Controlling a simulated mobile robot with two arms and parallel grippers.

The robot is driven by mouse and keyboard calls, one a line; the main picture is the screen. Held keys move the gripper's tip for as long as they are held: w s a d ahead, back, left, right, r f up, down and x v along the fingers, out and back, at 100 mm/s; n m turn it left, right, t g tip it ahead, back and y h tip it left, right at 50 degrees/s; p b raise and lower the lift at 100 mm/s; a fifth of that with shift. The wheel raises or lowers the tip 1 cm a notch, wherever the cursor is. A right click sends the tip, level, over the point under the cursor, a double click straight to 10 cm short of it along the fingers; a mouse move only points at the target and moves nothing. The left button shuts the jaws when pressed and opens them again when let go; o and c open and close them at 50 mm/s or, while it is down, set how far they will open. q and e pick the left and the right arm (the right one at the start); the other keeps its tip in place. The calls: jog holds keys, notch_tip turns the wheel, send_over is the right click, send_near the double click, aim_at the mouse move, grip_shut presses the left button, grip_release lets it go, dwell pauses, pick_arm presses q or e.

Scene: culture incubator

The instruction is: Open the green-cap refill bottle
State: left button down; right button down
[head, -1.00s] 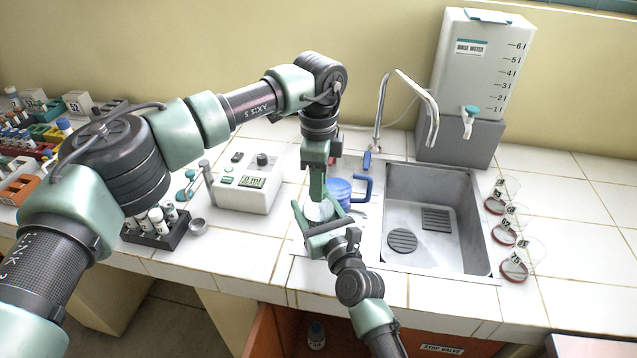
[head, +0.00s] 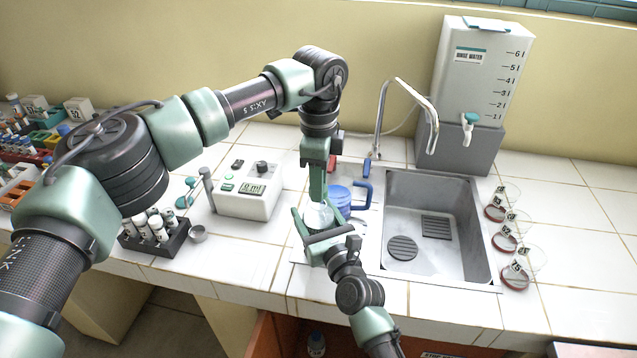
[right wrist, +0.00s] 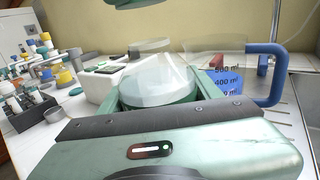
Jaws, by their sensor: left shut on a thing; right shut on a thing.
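The refill bottle (right wrist: 160,82) is pale and see-through in the right wrist view, close in front of the right gripper's palm. In the head view its pale top (head: 319,215) shows between the arms, near the blue jug. My right gripper (head: 318,222) comes from the front with its fingers around the bottle and is shut on it. My left gripper (head: 318,196) points down from above, right over the bottle, its jaws shut. The green cap at its fingertips cannot be made out clearly. A green piece shows at the top edge of the right wrist view.
A blue-handled measuring jug (head: 340,198) stands close beside the bottle, left of the sink (head: 430,215). A white dispenser device (head: 245,195) and a dark vial rack (head: 158,240) stand to the left. Labelled dishes (head: 505,238) lie right of the sink.

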pick_arm(q)
jog(key=shift+r, duration=1.95)
pick_arm(e)
jog(key=shift+c, duration=1.2)
grip_release()
jog(key=shift+s, duration=0.1)
